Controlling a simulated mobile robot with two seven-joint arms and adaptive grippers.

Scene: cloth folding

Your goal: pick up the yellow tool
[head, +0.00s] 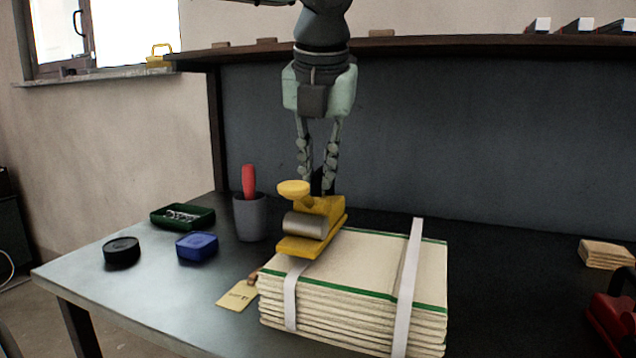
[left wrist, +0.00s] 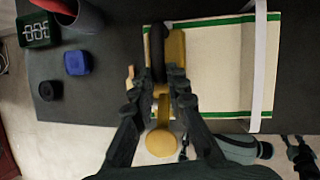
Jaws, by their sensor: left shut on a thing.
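The yellow tool (head: 318,228) has a round knob and a grey cylinder across its front. It is over the left part of the strapped cloth stack (head: 380,262); I cannot tell whether it touches the top. My left gripper (head: 317,190) points down from above and is shut on the tool. In the left wrist view the yellow tool (left wrist: 161,142) shows between the dark fingers, which hide part of it. What looks like my right gripper (left wrist: 237,148) is at the lower right there, its fingers unclear.
Left of the stack stand a grey cup (head: 250,218) with a red handle, a green tray (head: 182,216), a blue box (head: 197,246) and a black round container (head: 122,251). A tag (head: 238,295) lies beside the stack. Beige cloths (head: 606,254) and a red object (head: 612,318) are at right.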

